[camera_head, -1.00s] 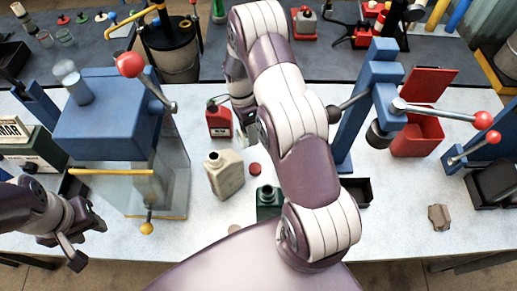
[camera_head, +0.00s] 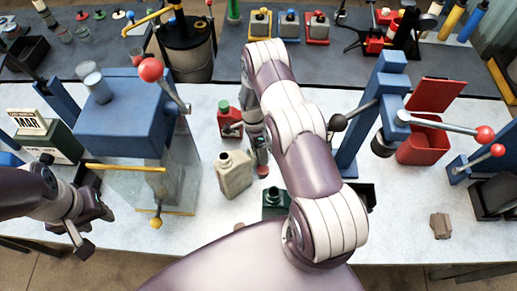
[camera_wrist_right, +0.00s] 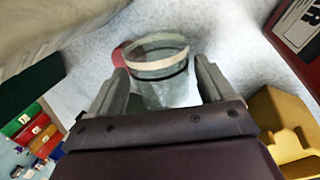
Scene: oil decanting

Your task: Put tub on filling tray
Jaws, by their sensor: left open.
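In the right wrist view a clear round tub (camera_wrist_right: 160,88) with a pale rim stands between the two fingers of my right gripper (camera_wrist_right: 160,82). The fingers are spread, one at each side of it; whether they touch it is hard to tell. In the head view my right gripper (camera_head: 259,152) hangs over the table beside a red can, and the tub cannot be made out there. My left gripper (camera_head: 95,228) is open and empty at the table's left front. I cannot tell which thing is the filling tray.
A beige jug (camera_head: 234,174) stands left of my right gripper, with a red can (camera_head: 229,119) behind it. A blue press (camera_head: 125,122) is at left, another blue press (camera_head: 365,115) at right, near a red bin (camera_head: 420,145).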

